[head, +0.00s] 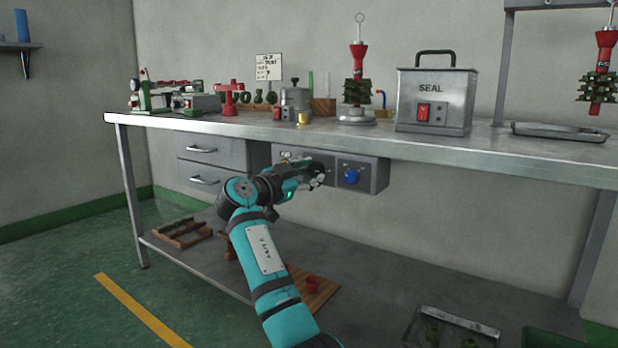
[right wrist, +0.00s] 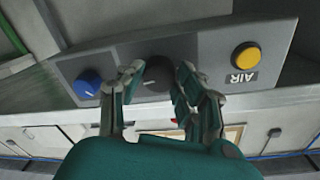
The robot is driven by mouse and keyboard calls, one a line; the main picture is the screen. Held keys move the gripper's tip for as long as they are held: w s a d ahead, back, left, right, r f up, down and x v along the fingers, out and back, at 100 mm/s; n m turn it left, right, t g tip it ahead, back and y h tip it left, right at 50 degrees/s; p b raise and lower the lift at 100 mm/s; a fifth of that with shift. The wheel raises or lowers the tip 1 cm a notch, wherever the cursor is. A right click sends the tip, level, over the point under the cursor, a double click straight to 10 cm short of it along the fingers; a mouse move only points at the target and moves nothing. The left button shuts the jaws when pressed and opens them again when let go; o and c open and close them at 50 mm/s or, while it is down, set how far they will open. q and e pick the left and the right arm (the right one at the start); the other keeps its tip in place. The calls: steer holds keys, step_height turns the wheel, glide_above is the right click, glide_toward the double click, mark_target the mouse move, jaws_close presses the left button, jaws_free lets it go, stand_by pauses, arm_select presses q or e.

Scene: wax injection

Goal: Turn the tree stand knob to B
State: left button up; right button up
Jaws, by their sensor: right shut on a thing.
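The grey control box (head: 376,170) hangs under the front edge of the workbench. In the right wrist view, where the box appears upside down, a black knob (right wrist: 157,76) is in its middle. A blue knob (head: 351,176) is beside it and also shows in the right wrist view (right wrist: 88,83). My right gripper (right wrist: 158,78) is shut on the black knob, with fingers on both sides. In the head view my right gripper (head: 317,178) covers the black knob. The knob's letters cannot be read. My left gripper is not in view.
A yellow button (right wrist: 245,56) marked AIR is on the box beside the black knob. Drawers (head: 211,150) are left of the box. The SEAL machine (head: 435,100) and a wax tree on a stand (head: 357,116) stand on the bench (head: 240,126). A lower shelf (head: 380,270) lies below.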

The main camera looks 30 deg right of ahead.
steer(key=shift+f+m, duration=0.25)
steer(key=shift+m, duration=0.55)
steer(key=o, duration=1.2)
steer(key=shift+r, duration=0.2)
steer(key=shift+c, duration=0.2)
steer(key=v, duration=1.2)
steer(key=shift+w, duration=0.1)
